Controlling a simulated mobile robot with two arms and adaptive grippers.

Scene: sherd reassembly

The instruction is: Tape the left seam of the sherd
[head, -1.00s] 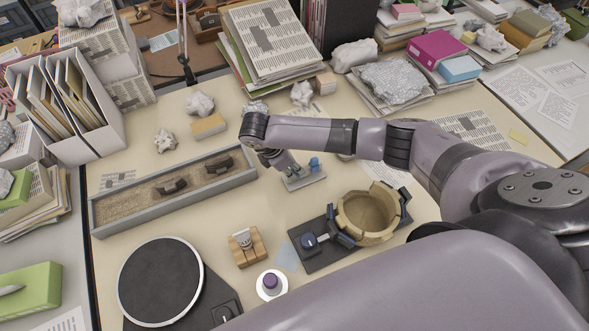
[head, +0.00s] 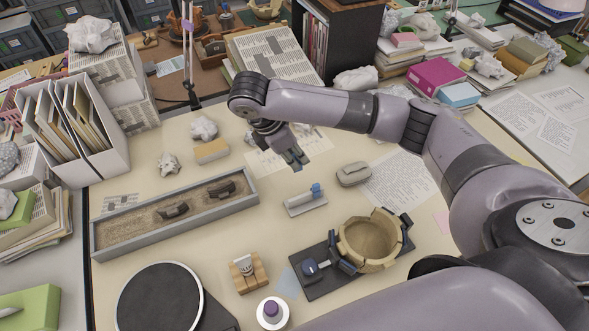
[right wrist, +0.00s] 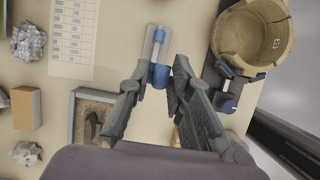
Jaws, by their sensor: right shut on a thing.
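The tan sherd vessel (head: 366,243), with a broken, notched rim, sits in a dark clamp stand (head: 325,277); it also shows at the top right of the right wrist view (right wrist: 252,40). I cannot make out its left seam. My right gripper (head: 294,158) is in the air beyond the tape dispenser (head: 303,205), apart from the vessel. In the right wrist view its fingers (right wrist: 157,78) close on a small blue piece (right wrist: 158,76), apparently tape. The dispenser, grey with a blue part, shows just past the fingertips (right wrist: 155,42). My left gripper is not in view.
A sand tray (head: 130,238) with dark sherds lies to the left. A turntable (head: 158,300), a wooden block (head: 247,273) and a purple-capped jar (head: 271,312) stand at the front. A grey oblong object (head: 353,174) lies behind the vessel.

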